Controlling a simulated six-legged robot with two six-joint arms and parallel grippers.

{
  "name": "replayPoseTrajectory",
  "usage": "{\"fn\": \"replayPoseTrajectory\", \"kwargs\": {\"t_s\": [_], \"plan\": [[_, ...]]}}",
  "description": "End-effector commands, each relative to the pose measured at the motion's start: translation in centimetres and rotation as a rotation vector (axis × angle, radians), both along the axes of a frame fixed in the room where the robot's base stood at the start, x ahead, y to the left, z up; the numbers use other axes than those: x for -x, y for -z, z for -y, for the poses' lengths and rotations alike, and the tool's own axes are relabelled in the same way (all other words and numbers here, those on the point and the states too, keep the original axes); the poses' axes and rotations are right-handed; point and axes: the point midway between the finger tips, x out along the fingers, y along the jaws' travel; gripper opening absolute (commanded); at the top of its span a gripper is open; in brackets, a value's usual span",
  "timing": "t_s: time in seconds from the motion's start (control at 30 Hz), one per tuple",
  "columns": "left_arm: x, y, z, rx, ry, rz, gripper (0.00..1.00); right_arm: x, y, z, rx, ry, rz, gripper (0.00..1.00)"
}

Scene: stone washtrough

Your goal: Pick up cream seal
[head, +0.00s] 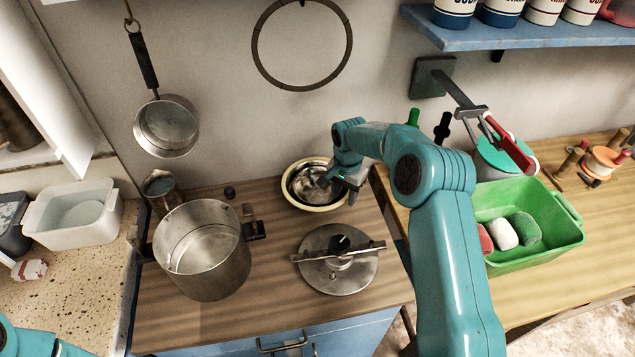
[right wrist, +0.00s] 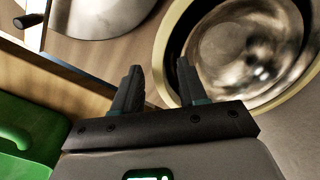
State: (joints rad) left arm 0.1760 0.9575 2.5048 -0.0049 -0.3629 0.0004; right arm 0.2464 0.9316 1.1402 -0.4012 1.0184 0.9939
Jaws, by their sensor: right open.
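The cream seal (head: 313,208) shows as a pale ring around a shiny metal bowl (head: 303,184) on the wooden worktop; I cannot tell whether it touches the bowl all round. In the right wrist view the seal (right wrist: 167,54) curves past my fingertips, with the bowl (right wrist: 245,50) inside it. My right gripper (head: 343,187) is at the seal's right side, open and empty. In the right wrist view its fingertips (right wrist: 160,66) lie either side of the seal's near edge; contact is unclear. My left gripper is out of view; only a piece of that arm shows at bottom left.
A tall metal pot (head: 205,265) stands left of the bowl, and a round lid with a bar (head: 338,275) lies in front. A green tub (head: 545,255) with several soaps is at right. A dark ring (head: 258,50) and a pan (head: 166,128) hang on the wall.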

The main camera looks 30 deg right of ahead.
Motion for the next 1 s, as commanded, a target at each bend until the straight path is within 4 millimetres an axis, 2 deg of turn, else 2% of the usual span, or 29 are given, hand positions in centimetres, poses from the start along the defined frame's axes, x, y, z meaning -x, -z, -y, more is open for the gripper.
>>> {"fn": "replayPoseTrajectory", "kwargs": {"t_s": [0.03, 0.13, 0.17, 0.57, 0.77, 0.8, 0.87, 1.0], "plan": [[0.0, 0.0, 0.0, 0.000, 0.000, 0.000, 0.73, 0.0, 0.0, 0.0, 0.000, 0.000, 0.000, 0.39], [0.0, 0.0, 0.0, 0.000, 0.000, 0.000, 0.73, 0.0, 0.0, 0.0, 0.000, 0.000, 0.000, 0.06], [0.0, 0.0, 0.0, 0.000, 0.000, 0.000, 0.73, 0.0, 0.0, 0.0, 0.000, 0.000, 0.000, 0.00], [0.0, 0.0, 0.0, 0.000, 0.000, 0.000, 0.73, 0.0, 0.0, 0.0, 0.000, 0.000, -0.001, 0.00], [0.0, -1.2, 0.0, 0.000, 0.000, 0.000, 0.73, 0.0, -0.8, 0.0, 0.000, 0.000, -0.002, 0.00], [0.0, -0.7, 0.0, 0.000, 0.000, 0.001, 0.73, 0.0, -1.0, 0.0, 0.000, 0.000, 0.001, 0.00], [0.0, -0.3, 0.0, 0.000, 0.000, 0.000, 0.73, -0.1, -1.9, 0.0, 0.001, 0.000, 0.004, 0.00], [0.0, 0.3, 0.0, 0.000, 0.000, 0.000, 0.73, -0.1, -5.0, 0.0, 0.001, 0.001, 0.005, 0.00]]}}
